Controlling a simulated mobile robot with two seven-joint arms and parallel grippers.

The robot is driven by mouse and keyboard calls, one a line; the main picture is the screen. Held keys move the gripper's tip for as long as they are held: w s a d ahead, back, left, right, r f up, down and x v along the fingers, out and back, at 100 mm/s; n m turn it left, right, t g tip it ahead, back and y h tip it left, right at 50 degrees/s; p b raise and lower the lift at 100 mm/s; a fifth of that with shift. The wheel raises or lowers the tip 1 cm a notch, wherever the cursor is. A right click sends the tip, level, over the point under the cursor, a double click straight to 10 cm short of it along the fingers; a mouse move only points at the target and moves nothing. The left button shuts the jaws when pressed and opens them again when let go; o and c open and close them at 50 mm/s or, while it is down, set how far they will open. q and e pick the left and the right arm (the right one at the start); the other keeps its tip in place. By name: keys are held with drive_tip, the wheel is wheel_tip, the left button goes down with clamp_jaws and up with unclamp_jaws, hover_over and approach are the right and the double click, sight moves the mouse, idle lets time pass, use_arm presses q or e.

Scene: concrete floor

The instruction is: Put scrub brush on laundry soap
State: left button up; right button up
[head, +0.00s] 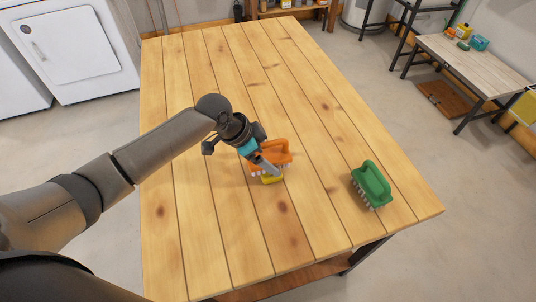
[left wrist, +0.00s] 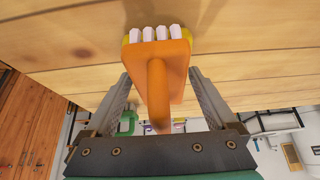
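An orange scrub brush (head: 282,147) with white bristles is near the middle of the wooden table. A yellow block (head: 272,180), likely the laundry soap, is at its bristle side. In the left wrist view the orange brush (left wrist: 157,60) has yellow edges (left wrist: 186,38) showing behind its bristles; whether they touch is unclear. My left gripper (head: 266,163) is at the brush, partly hiding it and the block. In the left wrist view the fingers (left wrist: 160,88) stand apart on either side of the orange handle, with gaps visible. My right gripper is out of view.
A green brush (head: 371,184) with pale bristles stands to the right on the table (head: 200,240). The rest of the tabletop is clear. A low side table (head: 478,65) with small items is at the back right, white appliances (head: 75,45) at the back left.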

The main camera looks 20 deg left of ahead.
use_arm(q)
drive_tip(key=shift+o, duration=0.4)
drive_tip(key=shift+r, duration=0.15)
drive_tip(key=shift+a+r, duration=0.15)
drive_tip(key=shift+r, duration=0.1)
drive_tip(key=p+v, duration=0.2)
drive_tip(key=v, duration=0.9)
drive_tip(key=shift+r, duration=0.25)
drive_tip(key=shift+s, duration=0.15)
